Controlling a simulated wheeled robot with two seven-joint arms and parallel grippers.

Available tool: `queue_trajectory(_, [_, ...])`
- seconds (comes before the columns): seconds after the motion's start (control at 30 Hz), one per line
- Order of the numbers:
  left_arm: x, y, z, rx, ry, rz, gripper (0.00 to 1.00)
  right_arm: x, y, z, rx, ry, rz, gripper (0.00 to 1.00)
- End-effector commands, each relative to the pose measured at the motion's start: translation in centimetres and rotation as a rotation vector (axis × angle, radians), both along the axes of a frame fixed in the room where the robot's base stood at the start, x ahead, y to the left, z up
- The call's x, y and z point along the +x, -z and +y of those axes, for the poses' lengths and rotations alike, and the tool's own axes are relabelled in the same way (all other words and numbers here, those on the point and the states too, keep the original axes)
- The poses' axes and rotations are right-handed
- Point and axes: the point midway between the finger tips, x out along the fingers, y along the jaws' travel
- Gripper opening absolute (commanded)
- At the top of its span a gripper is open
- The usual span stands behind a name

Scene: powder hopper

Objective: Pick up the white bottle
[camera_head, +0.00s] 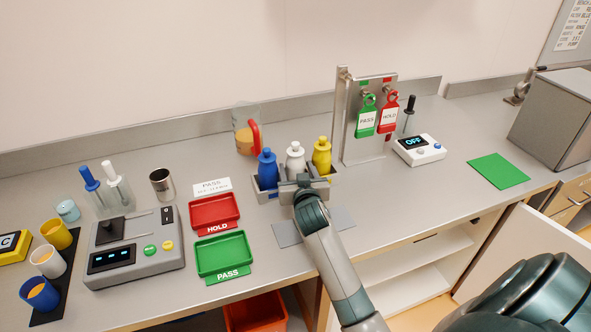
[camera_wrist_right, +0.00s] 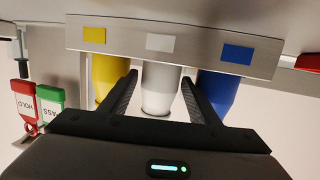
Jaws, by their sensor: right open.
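The white bottle (camera_head: 295,160) stands upright in a metal rack (camera_head: 262,194), between a blue bottle (camera_head: 267,170) and a yellow bottle (camera_head: 322,156). My right gripper (camera_head: 303,181) is at the front of the rack and covers the white bottle's lower part in the head view. In the right wrist view, its open fingers (camera_wrist_right: 160,80) lie on either side of the white bottle (camera_wrist_right: 161,92), with gaps showing. The rack's bar (camera_wrist_right: 198,47) carries yellow, white and blue labels. My left gripper is out of view.
A red HOLD tray (camera_head: 215,226) and green PASS tray (camera_head: 225,270) lie left of my right arm. A tag stand (camera_head: 349,135) with PASS and HOLD tags rises right of the rack.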

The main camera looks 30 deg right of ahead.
Motion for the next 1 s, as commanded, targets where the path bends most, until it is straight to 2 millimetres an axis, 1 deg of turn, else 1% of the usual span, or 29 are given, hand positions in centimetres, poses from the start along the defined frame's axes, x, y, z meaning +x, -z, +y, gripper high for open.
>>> queue_trajectory(0.5, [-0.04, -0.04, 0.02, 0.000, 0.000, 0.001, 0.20, 0.20, 0.09, -0.09, 0.001, 0.000, 0.000, 0.56])
queue_trajectory(0.53, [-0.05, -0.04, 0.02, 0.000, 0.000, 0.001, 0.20, 0.20, 0.09, -0.09, 0.001, 0.000, 0.000, 0.51])
queue_trajectory(0.57, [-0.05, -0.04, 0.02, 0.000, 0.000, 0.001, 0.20, 0.20, 0.09, -0.09, 0.001, 0.000, 0.000, 0.44])
queue_trajectory(0.6, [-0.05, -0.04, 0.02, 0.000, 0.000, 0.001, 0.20, 0.20, 0.09, -0.09, 0.001, 0.000, 0.000, 0.34])
queue_trajectory(0.67, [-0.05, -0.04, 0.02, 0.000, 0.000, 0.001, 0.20, 0.20, 0.09, -0.09, 0.001, 0.000, 0.000, 0.20])
queue_trajectory(0.7, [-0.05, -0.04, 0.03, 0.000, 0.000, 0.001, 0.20, 0.20, 0.09, -0.09, 0.001, 0.000, 0.000, 0.18])
queue_trajectory(1.0, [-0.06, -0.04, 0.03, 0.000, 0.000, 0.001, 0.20, 0.21, -0.03, -0.10, 0.000, 0.000, -0.002, 0.18])
